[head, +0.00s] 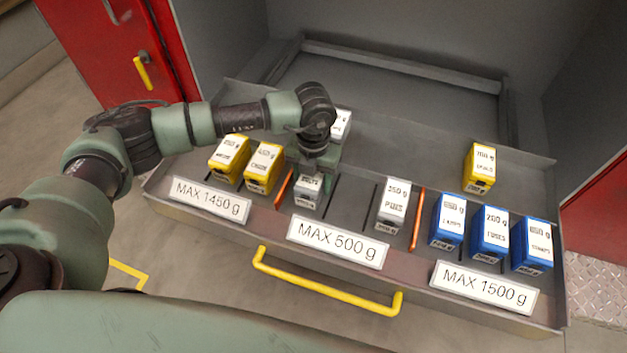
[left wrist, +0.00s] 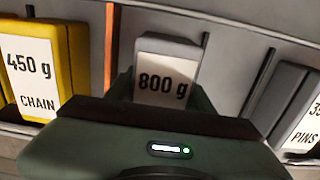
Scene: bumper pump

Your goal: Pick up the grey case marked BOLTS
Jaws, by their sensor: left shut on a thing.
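A grey case (head: 307,193) with a white label stands in the middle section of the drawer, just right of an orange divider. In the left wrist view the same case (left wrist: 167,70) reads "800 g"; its name is hidden there and too small to read surely in the head view. My left gripper (head: 318,168) reaches down from above and is shut on this case, with a finger at each side. The case looks upright and low at its place; I cannot tell whether it touches the drawer floor. My right gripper is not in view.
A grey PINS case (head: 393,205) stands to the right, another grey case (head: 341,124) behind my gripper. Yellow cases (head: 264,168) stand left, one yellow case (head: 480,168) back right, three blue cases (head: 448,221) front right. Orange dividers (head: 417,219) separate sections; the drawer (head: 420,155) has bare floor behind PINS.

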